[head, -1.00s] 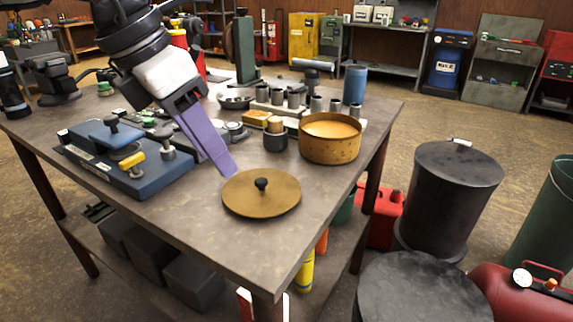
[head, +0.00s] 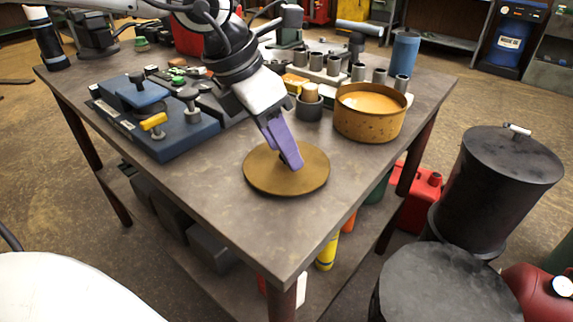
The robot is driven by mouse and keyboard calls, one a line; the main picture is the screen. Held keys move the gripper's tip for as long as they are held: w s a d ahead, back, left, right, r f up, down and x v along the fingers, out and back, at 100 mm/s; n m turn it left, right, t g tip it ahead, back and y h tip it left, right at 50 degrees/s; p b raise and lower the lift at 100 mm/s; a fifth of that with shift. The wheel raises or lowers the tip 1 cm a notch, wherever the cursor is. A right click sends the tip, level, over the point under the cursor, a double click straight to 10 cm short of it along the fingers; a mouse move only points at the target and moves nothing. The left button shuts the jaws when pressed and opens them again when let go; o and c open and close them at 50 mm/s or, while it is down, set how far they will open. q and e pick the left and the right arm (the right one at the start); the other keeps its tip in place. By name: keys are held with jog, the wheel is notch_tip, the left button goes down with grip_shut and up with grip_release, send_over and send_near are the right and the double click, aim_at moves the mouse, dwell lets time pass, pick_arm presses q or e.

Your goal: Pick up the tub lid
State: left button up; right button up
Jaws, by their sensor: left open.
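The tub lid (head: 262,178) is a flat round brown disc lying on the table near its front corner. Its dark knob is hidden behind my gripper's fingers. My left gripper (head: 291,162) reaches down over the middle of the lid with its purple fingers. It is open, and its fingertips are at or just above the lid; I cannot tell whether they touch it. The round yellowish-brown tub (head: 368,124) stands open behind the lid to the right. My right gripper is not in view.
A dark cup with a wooden-topped piece (head: 309,110) stands behind the lid. A blue machine block (head: 165,138) sits to the left, and several grey cylinders and a blue cylinder (head: 404,50) stand at the back. The table front (head: 225,215) is clear.

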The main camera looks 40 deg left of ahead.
pick_arm(q)
jog(key=shift+w+d+f, duration=0.1)
jog(key=shift+w+f, duration=0.05)
jog(key=shift+f, duration=0.15)
grip_shut()
